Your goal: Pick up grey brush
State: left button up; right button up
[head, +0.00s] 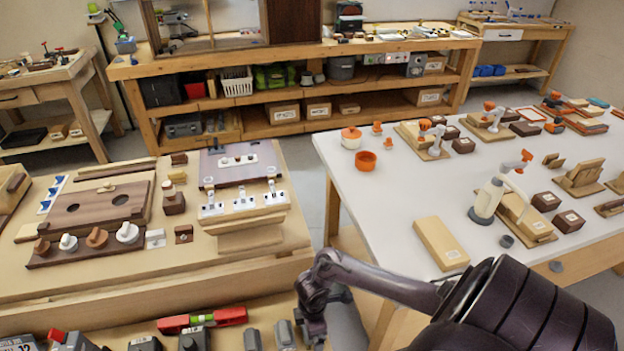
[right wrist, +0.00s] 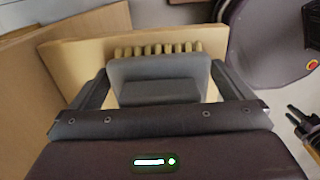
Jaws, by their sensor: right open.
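The grey brush (right wrist: 158,72) is in the right wrist view, a grey block with a row of tan bristle tufts along its far edge. My right gripper (right wrist: 160,88) is open, with one finger on each side of the brush. Whether the fingers touch it, I cannot tell. In the head view my right gripper (head: 313,325) points down at the bottom centre, by the right end of the front shelf. I cannot make out the brush clearly there. My left gripper is not in view.
Wooden panels (right wrist: 50,75) stand close to the left finger. In the head view, a red level (head: 203,319) and several grey tools lie on the front shelf. A wooden bench (head: 150,270) with fixtures is at left, and a white table (head: 385,210) with blocks and bottles is at right.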

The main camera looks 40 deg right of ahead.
jog(key=c, duration=0.8)
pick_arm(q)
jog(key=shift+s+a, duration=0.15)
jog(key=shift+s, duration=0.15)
pick_arm(e)
jog(key=shift+c, duration=0.6)
jog(key=shift+r, duration=0.15)
notch_tip(320, 180, up, 11)
jog(key=p, duration=0.3)
jog(key=shift+w, duration=0.1)
pick_arm(q)
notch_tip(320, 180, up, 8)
jog(key=p, duration=0.5)
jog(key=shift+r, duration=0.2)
pick_arm(e)
notch_tip(320, 180, up, 9)
